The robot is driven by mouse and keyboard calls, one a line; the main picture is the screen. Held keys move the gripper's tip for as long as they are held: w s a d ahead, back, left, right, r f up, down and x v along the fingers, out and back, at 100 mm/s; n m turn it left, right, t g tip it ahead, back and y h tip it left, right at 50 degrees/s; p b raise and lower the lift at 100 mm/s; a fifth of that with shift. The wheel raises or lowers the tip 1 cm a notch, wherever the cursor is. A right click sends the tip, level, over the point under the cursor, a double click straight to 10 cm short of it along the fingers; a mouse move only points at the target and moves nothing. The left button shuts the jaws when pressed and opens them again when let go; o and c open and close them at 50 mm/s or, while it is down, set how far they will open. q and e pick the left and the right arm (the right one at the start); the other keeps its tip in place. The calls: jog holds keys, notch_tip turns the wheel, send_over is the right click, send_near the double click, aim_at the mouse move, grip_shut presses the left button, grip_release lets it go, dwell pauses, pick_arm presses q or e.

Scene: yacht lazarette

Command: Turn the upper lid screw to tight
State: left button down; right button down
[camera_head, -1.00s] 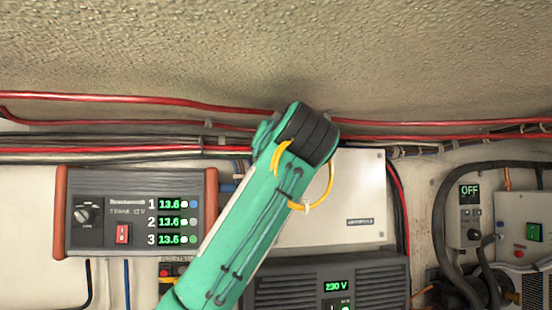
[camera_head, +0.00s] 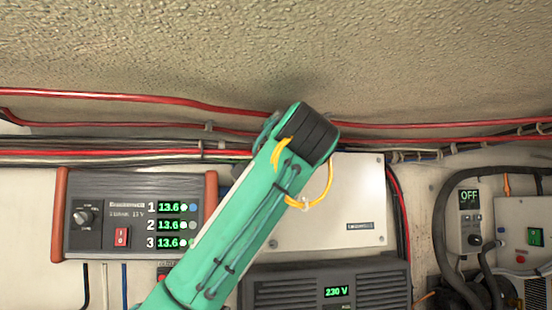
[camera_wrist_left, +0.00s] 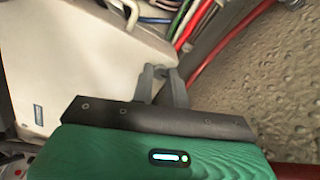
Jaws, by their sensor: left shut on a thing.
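The white lid (camera_head: 340,200) is a flat panel on the wall, right of my left arm, with a small dark label. Small screws show at its lower left (camera_head: 272,243) and lower right (camera_head: 382,240). My left arm covers its upper left part in the head view and hides the gripper there. In the left wrist view the lid (camera_wrist_left: 70,65) fills the left side. My left gripper (camera_wrist_left: 163,74) is at the lid's upper edge, its grey fingers close together on the small upper lid screw, which they mostly hide. How far it is turned cannot be seen. My right gripper is not in view.
Red cables (camera_head: 130,98) and a bundle run along the wall just above the lid, close to the gripper. A battery panel (camera_head: 90,240) is at left, a 230 V unit (camera_head: 285,295) below, and an OFF switch box (camera_head: 470,220) at right. The textured ceiling is overhead.

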pick_arm(q)
jog(key=shift+m, duration=0.6)
jog(key=c, duration=1.4)
grip_release()
jog(key=shift+o, duration=0.2)
jog(key=s+d+b, duration=0.2)
jog(key=s+b, duration=0.3)
jog(key=s, duration=0.8)
jog(key=shift+s+d+b, duration=0.25)
jog(key=shift+d+b, duration=0.05)
jog(key=shift+d, duration=0.1)
